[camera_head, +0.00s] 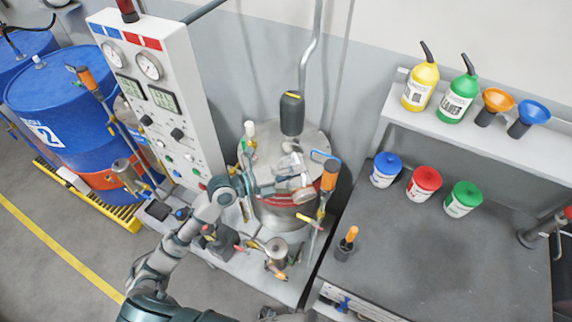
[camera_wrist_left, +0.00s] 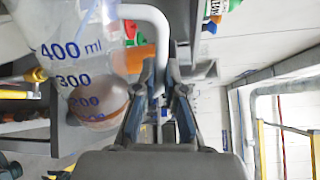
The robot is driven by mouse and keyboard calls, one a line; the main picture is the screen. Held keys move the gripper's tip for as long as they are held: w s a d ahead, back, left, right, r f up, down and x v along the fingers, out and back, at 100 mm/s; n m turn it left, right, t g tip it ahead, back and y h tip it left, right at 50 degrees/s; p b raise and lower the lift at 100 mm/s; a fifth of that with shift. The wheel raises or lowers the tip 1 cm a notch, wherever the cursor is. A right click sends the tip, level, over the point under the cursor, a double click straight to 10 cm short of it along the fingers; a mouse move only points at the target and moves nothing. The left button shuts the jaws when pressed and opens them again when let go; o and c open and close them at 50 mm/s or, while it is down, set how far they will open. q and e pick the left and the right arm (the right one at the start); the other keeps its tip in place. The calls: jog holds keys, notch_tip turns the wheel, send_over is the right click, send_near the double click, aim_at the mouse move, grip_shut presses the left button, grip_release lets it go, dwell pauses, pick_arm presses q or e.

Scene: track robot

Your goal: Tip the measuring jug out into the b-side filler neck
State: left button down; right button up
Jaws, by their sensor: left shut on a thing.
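The clear measuring jug (camera_wrist_left: 88,70) fills the left of the left wrist view, with blue marks for 400 ml, 300 and 200. Brownish liquid (camera_wrist_left: 98,105) lies in its lower part. My left gripper (camera_wrist_left: 163,82) is shut on the jug's white handle (camera_wrist_left: 150,18). In the head view my left gripper (camera_head: 258,186) holds the jug (camera_head: 302,194) over the steel vessel (camera_head: 270,150). The jug, gripper and fittings overlap there, so its exact tilt is unclear. I cannot tell which fitting on the vessel is the b-side filler neck.
A gauge panel (camera_head: 185,95) stands left of the vessel, with blue drums (camera_head: 55,105) beyond. A black-capped pipe (camera_head: 292,112) hangs over the vessel. An orange-handled tool (camera_head: 329,176) stands close on its right. The grey bench (camera_head: 430,265) is mostly clear.

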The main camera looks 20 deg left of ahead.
aim_at(293, 158)
pick_arm(q)
jog(key=shift+w+a+r+n, duration=0.3)
jog(key=shift+w+a+r, duration=0.05)
jog(key=shift+w, duration=0.15)
dwell(0.8)
jog(key=shift+w+a+r+n+b, duration=0.55)
jog(key=shift+w+n, duration=0.1)
jog(key=shift+n, duration=0.15)
dwell(1.7)
